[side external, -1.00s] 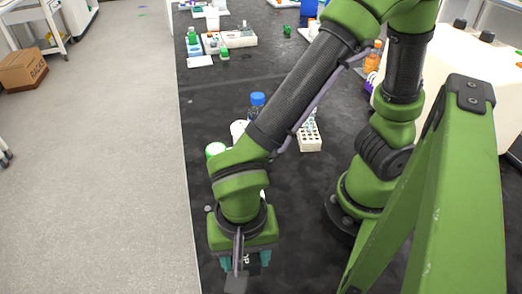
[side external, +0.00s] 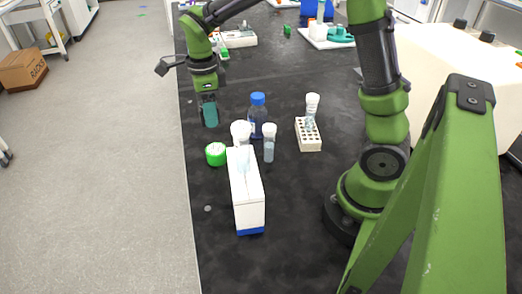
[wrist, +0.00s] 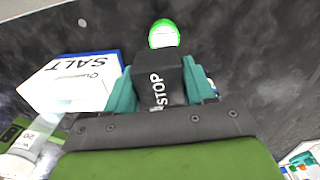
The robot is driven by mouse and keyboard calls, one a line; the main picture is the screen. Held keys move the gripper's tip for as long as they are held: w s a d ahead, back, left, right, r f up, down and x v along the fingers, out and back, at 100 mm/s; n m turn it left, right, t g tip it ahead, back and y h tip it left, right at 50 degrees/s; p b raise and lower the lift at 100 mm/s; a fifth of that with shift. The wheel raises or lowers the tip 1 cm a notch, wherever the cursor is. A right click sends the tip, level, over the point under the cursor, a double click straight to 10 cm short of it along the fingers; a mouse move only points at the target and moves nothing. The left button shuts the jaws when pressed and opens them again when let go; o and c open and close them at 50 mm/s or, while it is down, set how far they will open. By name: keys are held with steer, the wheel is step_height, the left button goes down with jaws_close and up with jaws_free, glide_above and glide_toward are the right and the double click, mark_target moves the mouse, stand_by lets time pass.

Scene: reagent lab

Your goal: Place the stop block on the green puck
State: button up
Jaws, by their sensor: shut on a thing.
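The stop block (wrist: 170,88) is black with white STOP lettering. My gripper (side external: 208,115) is shut on it, with teal fingers on both sides of the block in the wrist view (wrist: 162,88). In the side view the block is mostly hidden by the fingers. The green puck (side external: 216,153) has a bright green rim and a pale top, and sits on the black bench near its left edge. In the side view my gripper is above and beyond the puck, apart from it. In the wrist view the puck (wrist: 164,34) shows just past the block, partly covered.
A white box (side external: 246,195) with a blue base stands close to the puck; its SALT label shows in the wrist view (wrist: 75,82). A blue-capped bottle (side external: 258,117), white-capped tubes (side external: 269,142) and a white rack (side external: 309,137) stand to the right. The bench left of the puck is narrow.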

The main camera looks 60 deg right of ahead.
glide_above(216, 148)
step_height(216, 148, down, 5)
steer(key=shift+f, duration=2.45)
steer(key=o, duration=1.2)
steer(key=shift+a+f, duration=0.1)
steer(key=shift+f, duration=0.05)
steer(key=shift+o, duration=0.2)
